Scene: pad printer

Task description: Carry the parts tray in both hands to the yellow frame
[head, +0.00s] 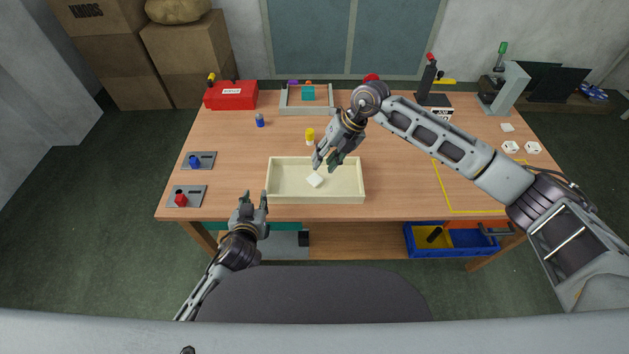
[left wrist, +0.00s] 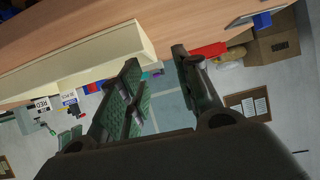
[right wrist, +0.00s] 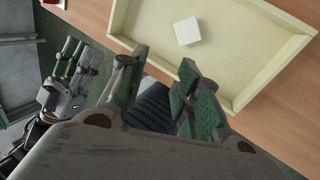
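The cream parts tray (head: 288,187) sits at the front middle of the table with a white block (head: 315,180) in it. The tray also shows in the left wrist view (left wrist: 85,68) and the right wrist view (right wrist: 240,50). The yellow frame (head: 441,184) is an outline on the table to the right, partly hidden by my right arm. My left gripper (head: 254,202) is open and empty, just off the tray's front left corner. My right gripper (head: 328,161) is open and empty, above the tray's far side; the right wrist view shows its spread fingers (right wrist: 158,88).
Behind the tray stand a yellow-topped piece (head: 310,136), a blue bottle (head: 260,121), a grey tray (head: 289,105) and a red box (head: 232,95). Two grey plates (head: 206,160) (head: 187,203) lie left. Bare table separates tray and frame. A blue bin (head: 473,243) sits below.

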